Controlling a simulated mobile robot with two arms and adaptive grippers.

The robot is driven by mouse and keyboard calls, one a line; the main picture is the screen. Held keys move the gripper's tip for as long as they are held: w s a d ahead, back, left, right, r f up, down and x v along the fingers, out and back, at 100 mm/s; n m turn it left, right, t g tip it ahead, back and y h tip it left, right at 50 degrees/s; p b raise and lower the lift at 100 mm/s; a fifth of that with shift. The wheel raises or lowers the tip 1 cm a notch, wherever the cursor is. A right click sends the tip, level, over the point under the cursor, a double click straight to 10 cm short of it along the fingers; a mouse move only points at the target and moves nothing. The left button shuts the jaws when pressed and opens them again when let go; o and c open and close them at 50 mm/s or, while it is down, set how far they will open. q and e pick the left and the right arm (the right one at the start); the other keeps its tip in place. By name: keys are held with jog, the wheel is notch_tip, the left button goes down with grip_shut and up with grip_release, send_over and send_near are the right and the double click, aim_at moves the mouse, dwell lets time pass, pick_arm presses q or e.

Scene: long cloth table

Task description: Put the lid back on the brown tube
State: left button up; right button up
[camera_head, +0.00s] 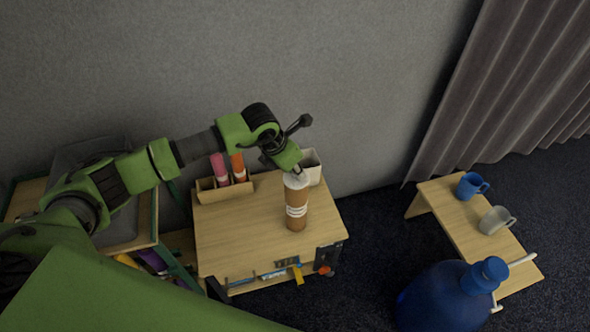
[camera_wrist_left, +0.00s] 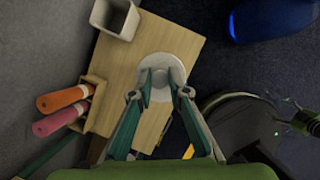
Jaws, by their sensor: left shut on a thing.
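The brown tube (camera_head: 296,211) stands upright on the small wooden table, with white bands around it. A white round lid (camera_head: 296,181) is at its top end; I cannot tell whether it is seated or just above the rim. My left gripper (camera_head: 296,172) reaches down over the tube from above and is shut on the lid. In the left wrist view the lid (camera_wrist_left: 162,66) shows as a white disc, with the fingertips of my left gripper (camera_wrist_left: 159,86) closed at its middle. The lid hides the tube there. My right gripper is not in view.
On the wooden table (camera_head: 240,240), a white square cup (camera_head: 312,165) stands close behind the tube. A wooden holder (camera_head: 224,190) with a pink tube (camera_head: 219,168) and an orange tube (camera_head: 238,167) is at the back left. The table's front and left are clear.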

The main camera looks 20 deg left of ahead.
pick_arm(q)
jog(key=o, duration=0.9)
jog(key=o, duration=0.5)
jog(key=shift+r, duration=0.1)
jog(key=shift+r+p, duration=2.05)
jog(key=shift+r, duration=1.3)
